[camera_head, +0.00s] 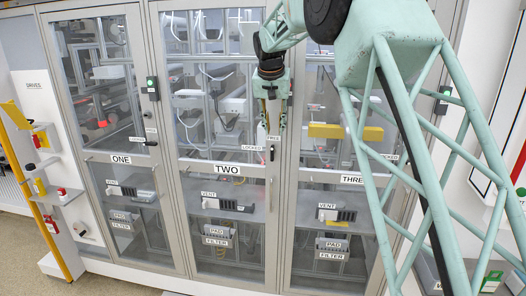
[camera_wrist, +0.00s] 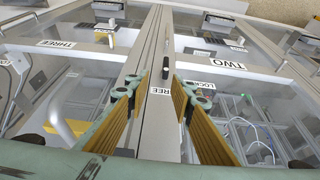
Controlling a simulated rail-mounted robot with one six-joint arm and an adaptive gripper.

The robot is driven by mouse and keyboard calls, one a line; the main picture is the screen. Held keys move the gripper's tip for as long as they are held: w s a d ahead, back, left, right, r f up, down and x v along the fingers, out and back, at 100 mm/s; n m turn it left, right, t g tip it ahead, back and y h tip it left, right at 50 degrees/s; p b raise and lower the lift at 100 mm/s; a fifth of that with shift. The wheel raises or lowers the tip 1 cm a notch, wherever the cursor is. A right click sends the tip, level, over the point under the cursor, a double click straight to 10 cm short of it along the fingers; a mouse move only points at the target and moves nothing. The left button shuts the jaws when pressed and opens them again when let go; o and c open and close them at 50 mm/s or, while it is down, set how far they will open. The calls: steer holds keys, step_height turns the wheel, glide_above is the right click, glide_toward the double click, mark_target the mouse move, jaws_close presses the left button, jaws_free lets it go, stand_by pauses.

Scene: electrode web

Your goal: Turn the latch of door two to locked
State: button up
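Door two (camera_head: 222,130) is the middle glass door, with a TWO label (camera_head: 227,169). Its latch (camera_head: 272,153) is a small black handle on the right frame post, standing upright along the post. A FREE label (camera_head: 272,137) is just above it and a LOCKED label (camera_head: 252,147) to its left. In the wrist view the latch (camera_wrist: 166,67) lies beyond the fingertips, with the LOCKED label (camera_wrist: 196,83) partly behind a finger. My gripper (camera_head: 275,124) is open and empty, pointing down just above the latch and apart from it. Its spread fingers also show in the wrist view (camera_wrist: 157,88).
Door one (camera_head: 104,80) is at the left, with its black latch (camera_head: 150,143) lying sideways. Door three (camera_head: 335,150) is at the right, partly hidden by my arm. Vents (camera_head: 227,204) sit low behind the doors. Shelves (camera_head: 50,160) stand far left.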

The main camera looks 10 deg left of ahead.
mark_target(272, 147)
steer(key=shift+w+a+f, duration=0.2)
steer(key=shift+w+a, duration=0.05)
steer(key=shift+a, duration=0.45)
steer(key=shift+f, duration=0.1)
steer(key=shift+p+x, duration=0.5)
steer(key=shift+x, duration=6.3)
steer(key=shift+c, duration=0.2)
steer(key=c, duration=0.6)
steer(key=shift+c, duration=0.2)
